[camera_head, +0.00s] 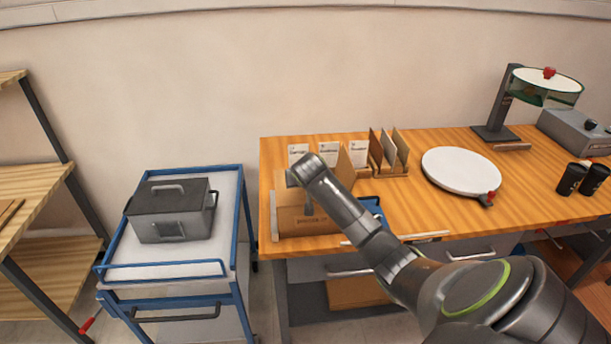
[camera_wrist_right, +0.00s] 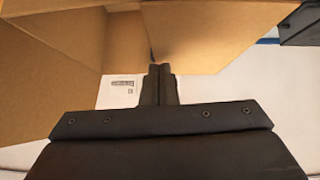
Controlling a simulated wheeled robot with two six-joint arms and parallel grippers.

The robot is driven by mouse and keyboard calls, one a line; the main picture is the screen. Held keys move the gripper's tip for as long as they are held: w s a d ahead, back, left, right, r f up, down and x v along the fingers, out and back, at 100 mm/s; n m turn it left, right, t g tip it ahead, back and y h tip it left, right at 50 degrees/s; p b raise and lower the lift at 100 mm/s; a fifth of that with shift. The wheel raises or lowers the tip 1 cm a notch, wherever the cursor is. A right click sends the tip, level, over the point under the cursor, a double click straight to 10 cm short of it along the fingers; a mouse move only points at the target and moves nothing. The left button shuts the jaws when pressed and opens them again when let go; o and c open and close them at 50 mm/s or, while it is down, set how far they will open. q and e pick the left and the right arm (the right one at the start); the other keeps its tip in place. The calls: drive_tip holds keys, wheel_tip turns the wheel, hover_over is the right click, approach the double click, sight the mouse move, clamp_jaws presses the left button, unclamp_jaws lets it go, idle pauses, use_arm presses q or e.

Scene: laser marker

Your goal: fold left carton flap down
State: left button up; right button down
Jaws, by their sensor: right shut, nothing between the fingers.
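The brown cardboard carton (camera_head: 290,222) stands at the front left corner of the wooden table. My right arm reaches over it from the right. My right gripper (camera_head: 308,208) points down at the carton and covers part of it. In the right wrist view the right gripper (camera_wrist_right: 160,70) is shut and empty, its tips close to a cardboard panel (camera_wrist_right: 210,35). Another cardboard panel (camera_wrist_right: 60,70) fills the left of that view. I cannot tell whether the tips touch cardboard, nor which panel is the left flap. My left gripper is not in view.
Labelled cards (camera_head: 359,152) and upright brown dividers (camera_head: 390,155) stand behind the carton. A round white plate (camera_head: 461,171) lies to the right. A blue cart (camera_head: 170,262) with a grey metal box (camera_head: 170,212) stands left of the table, across a gap.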

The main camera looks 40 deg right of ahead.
drive_tip(key=shift+d+f+y, duration=0.15)
drive_tip(key=shift+f+y, duration=0.05)
drive_tip(key=shift+y, duration=0.1)
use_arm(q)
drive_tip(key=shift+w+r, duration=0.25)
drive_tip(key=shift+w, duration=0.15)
use_arm(e)
drive_tip(key=shift+s+f, duration=0.1)
use_arm(q)
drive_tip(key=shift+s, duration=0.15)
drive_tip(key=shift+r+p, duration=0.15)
drive_tip(key=shift+p, duration=0.15)
use_arm(e)
drive_tip(key=shift+r+p, duration=0.8)
drive_tip(key=shift+p, duration=0.1)
wheel_tip(320, 180, up, 4)
drive_tip(key=p, duration=0.4)
drive_tip(key=shift+s+r, duration=0.15)
drive_tip(key=shift+s, duration=0.05)
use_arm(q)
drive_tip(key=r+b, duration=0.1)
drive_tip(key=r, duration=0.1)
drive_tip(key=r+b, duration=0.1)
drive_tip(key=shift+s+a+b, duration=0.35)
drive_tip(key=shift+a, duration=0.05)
use_arm(e)
drive_tip(key=v, duration=0.9)
drive_tip(key=shift+s+a, duration=0.15)
drive_tip(key=shift+a, duration=0.05)
